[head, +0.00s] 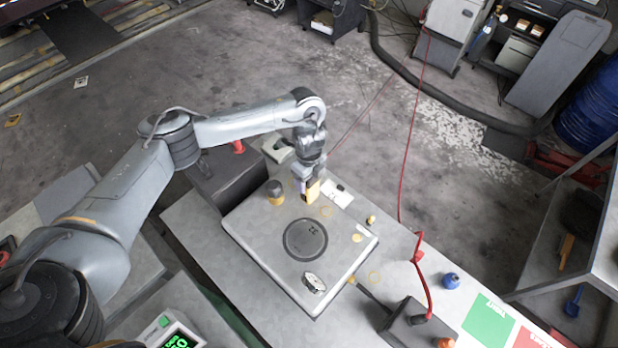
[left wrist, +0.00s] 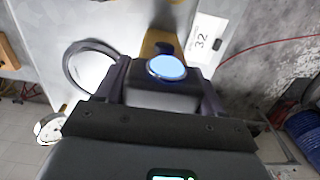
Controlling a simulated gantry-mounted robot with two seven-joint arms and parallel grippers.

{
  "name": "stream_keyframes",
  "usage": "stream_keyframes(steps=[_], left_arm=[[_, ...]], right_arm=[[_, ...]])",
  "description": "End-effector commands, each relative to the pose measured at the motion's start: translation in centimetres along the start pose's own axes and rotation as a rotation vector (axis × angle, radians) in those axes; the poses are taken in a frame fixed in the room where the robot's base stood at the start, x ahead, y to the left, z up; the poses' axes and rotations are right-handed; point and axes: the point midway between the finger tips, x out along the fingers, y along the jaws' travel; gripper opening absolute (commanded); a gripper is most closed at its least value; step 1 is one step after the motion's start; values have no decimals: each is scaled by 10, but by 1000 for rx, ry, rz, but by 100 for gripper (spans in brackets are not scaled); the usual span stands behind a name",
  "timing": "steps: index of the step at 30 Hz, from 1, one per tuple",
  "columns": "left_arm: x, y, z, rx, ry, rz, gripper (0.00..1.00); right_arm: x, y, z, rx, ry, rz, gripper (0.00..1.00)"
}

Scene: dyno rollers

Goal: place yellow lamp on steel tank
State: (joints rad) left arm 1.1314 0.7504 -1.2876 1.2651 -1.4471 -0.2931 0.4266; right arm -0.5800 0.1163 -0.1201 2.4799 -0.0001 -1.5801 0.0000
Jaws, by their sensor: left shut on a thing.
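The steel tank (head: 262,249) is a wide, flat grey box with rounded corners on the bench, with a dark round cap (head: 306,239) in the middle of its top. My left gripper (head: 311,184) is over the tank's far edge, shut on the yellow lamp (head: 312,191). In the left wrist view the lamp shows a pale blue round lens (left wrist: 167,67) and a yellow part beyond it, between the fingers. I cannot tell whether the lamp touches the tank. My right gripper is not in view.
A dark cylinder with a yellow base (head: 275,193) stands at the tank's far left corner. A white card (head: 337,193) lies at its far edge and a round gauge (head: 314,283) near its front. A red cable (head: 405,170), blue bottle (head: 451,281) and green sheet (head: 487,320) are at right.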

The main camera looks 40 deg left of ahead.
Motion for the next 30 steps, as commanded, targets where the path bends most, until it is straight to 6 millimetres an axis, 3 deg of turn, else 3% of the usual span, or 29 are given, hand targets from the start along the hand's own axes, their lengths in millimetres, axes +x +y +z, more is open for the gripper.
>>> stream_keyframes(steps=[5, 6, 11, 22, 30], left_arm=[[2, 0, 0, 0, 1, 0, 27], [4, 0, 0, 0, 0, 1, 70], [3, 0, 0, 0, 0, 0, 94], [-2, 0, 0, 0, 0, -1, 94], [-39, -2, 0, 3, -1, -5, 94]], right_arm=[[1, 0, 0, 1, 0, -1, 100], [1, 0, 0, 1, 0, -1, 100], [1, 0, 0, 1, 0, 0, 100], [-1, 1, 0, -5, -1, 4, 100], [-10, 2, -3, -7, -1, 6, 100]])
